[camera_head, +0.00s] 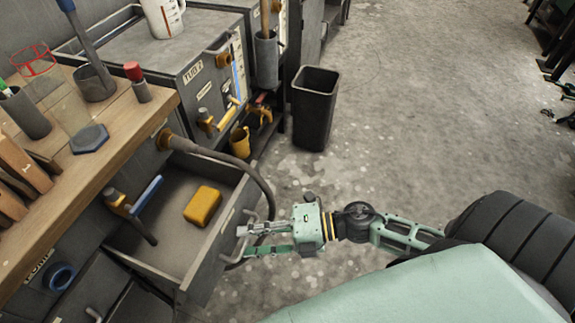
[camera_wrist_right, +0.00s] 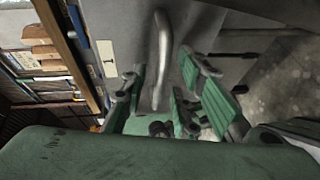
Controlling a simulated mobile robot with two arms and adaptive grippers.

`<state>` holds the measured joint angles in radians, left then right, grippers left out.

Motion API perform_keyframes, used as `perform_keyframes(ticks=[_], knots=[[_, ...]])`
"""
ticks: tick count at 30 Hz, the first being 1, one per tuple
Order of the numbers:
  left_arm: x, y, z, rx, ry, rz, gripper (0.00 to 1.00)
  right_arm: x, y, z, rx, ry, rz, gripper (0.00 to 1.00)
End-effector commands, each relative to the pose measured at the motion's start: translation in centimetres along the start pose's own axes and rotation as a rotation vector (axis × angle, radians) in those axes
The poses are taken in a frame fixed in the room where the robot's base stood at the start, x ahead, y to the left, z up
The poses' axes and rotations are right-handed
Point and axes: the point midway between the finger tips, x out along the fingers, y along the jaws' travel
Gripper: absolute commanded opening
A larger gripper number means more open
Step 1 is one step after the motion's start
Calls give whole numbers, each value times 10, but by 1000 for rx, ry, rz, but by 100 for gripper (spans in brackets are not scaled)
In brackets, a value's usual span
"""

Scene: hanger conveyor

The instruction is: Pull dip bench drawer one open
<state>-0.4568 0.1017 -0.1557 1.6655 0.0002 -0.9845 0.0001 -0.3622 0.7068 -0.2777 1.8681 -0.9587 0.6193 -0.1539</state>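The grey drawer (camera_head: 214,246) of the bench is pulled well out, and a yellow sponge-like block (camera_head: 203,205) lies inside it. Its curved metal handle (camera_head: 236,262) is on the front face; in the right wrist view the handle (camera_wrist_right: 161,60) stands between the fingers. My right gripper (camera_head: 252,240) reaches in from the right at the drawer front. Its green-padded fingers (camera_wrist_right: 160,88) are spread on either side of the handle, with gaps showing. My left gripper is not in view.
The wooden bench top (camera_head: 100,160) holds a grey cup, tools and a clear container. A dark hose (camera_head: 235,160) curves over the drawer's far corner. A black bin (camera_head: 314,105) stands on the floor beyond. The floor to the right is mostly clear.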

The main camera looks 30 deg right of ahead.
Motion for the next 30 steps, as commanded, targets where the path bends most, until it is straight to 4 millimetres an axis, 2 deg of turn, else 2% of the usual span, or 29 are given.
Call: perform_keyframes(ticks=[9,15,21,30], knots=[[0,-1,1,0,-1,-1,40,-64,-2,-1,3,0,-5,27],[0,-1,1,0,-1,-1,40,-95,-1,-1,2,1,-3,27],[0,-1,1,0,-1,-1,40,-108,0,0,-1,2,-1,27],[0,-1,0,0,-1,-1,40,-109,0,0,-1,2,0,27]])
